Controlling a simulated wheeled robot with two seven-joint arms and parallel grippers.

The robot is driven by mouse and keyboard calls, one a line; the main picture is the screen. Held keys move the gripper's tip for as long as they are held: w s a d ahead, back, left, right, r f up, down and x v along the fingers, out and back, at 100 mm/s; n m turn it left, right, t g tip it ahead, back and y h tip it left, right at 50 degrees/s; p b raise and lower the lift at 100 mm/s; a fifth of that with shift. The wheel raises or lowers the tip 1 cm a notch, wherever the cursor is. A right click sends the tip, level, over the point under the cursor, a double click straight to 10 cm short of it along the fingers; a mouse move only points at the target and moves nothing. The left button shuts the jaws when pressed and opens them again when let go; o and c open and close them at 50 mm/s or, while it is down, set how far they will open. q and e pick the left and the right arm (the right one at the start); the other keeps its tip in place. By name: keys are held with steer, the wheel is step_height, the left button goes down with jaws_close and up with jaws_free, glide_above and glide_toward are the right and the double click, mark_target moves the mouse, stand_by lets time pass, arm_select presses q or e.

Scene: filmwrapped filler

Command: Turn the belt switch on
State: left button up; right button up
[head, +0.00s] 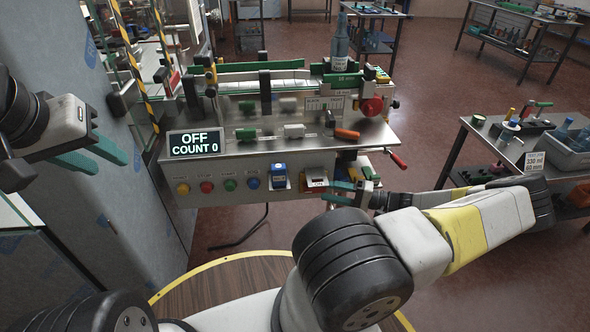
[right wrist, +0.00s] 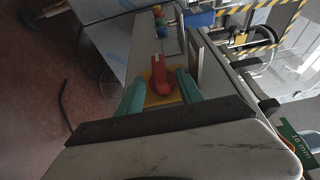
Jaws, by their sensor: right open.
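The belt switch is a red handle (right wrist: 158,76) on a yellow plate (right wrist: 155,99). The display (head: 197,144) reads OFF, COUNT 0. My left gripper (head: 98,158) is open and empty, far left of the switch.
A blue box (head: 279,177) and several coloured buttons (head: 207,187) are left of the switch on the panel. A bottle (head: 340,42) stands on the machine. A side table (head: 488,150) with a grey bin stands right. A grey cabinet (head: 75,110) is close on the left.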

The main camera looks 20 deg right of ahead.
mark_target(303, 186)
steer(key=x, duration=0.5)
steer(key=shift+a, duration=0.15)
jaws_close()
